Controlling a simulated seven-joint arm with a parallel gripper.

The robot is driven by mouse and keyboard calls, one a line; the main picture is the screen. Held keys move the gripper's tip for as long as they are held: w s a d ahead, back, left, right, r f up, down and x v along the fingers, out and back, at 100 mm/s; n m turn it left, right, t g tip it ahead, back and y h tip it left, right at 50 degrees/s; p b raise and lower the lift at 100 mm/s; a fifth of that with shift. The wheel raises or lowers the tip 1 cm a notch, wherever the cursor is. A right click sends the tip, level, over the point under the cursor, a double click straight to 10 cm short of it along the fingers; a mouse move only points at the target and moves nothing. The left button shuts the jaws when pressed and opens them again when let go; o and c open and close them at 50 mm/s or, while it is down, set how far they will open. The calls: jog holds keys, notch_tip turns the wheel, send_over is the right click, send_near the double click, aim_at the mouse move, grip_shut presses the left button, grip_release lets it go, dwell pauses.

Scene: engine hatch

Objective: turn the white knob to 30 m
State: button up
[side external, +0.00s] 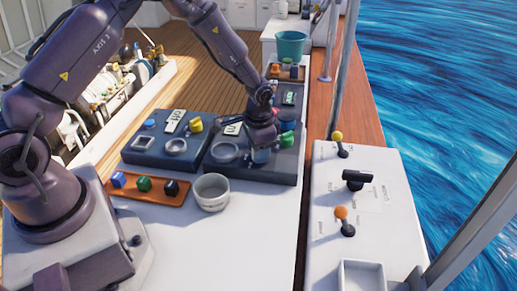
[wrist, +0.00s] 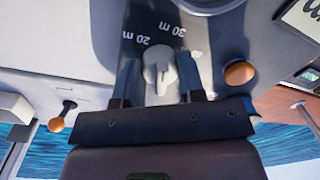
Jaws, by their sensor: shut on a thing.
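The white knob (wrist: 158,68) is in the middle of the wrist view, on a dark panel (wrist: 150,15). My gripper (wrist: 160,78) has one finger on each side of it and is shut on it. The labels "20 m" (wrist: 136,41) and "30 m" (wrist: 172,28) are printed just above the knob in this view. The knob's ridge runs roughly upright in the picture, towards the labels; I cannot tell exactly which mark it points at. In the side external view my gripper (side external: 262,143) is low over the right-hand dark panel (side external: 222,172) and the knob cannot be made out.
An orange round part (wrist: 239,74) is close beside the right finger. A green part (side external: 288,140) is near my gripper. A tray (side external: 120,190) with coloured knobs and a white pot (side external: 212,191) stand in front. A white console (side external: 325,220) with levers is to the right.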

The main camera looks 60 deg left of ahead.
jog(key=shift+s+m, duration=0.1)
jog(key=shift+m, duration=1.1)
jog(key=o, duration=0.9)
jog(key=r, duration=1.3)
jog(key=shift+s+d, duration=0.1)
jog(key=shift+d, duration=0.15)
